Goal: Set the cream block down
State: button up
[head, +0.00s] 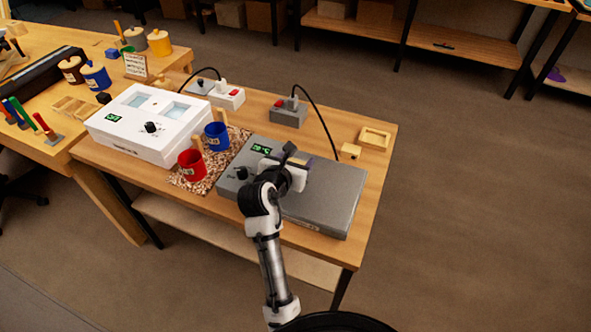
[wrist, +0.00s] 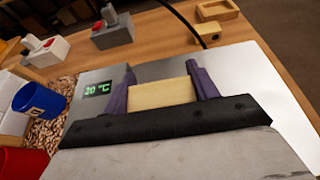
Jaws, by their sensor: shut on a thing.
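The cream block (wrist: 162,94) is a pale, flat-faced piece between the two purple fingers of my gripper (wrist: 161,84) in the wrist view. My gripper is shut on it. In the head view my gripper (head: 298,163) is over the grey hot plate (head: 330,193), and my arm and gripper largely hide the block. The plate also shows in the wrist view (wrist: 248,78), with a green "20 °C" display. I cannot tell whether the block touches the plate or hangs just above it.
A blue mug (head: 216,136) and a red mug (head: 191,164) stand on a speckled mat left of the plate. A white box with a display (head: 150,128) is further left. A small wooden tray (head: 375,138) and a small wooden piece (head: 350,151) lie behind the plate.

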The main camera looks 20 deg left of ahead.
jog(key=shift+f, duration=2)
jog(key=o, duration=0.9)
jog(key=shift+o, duration=0.2)
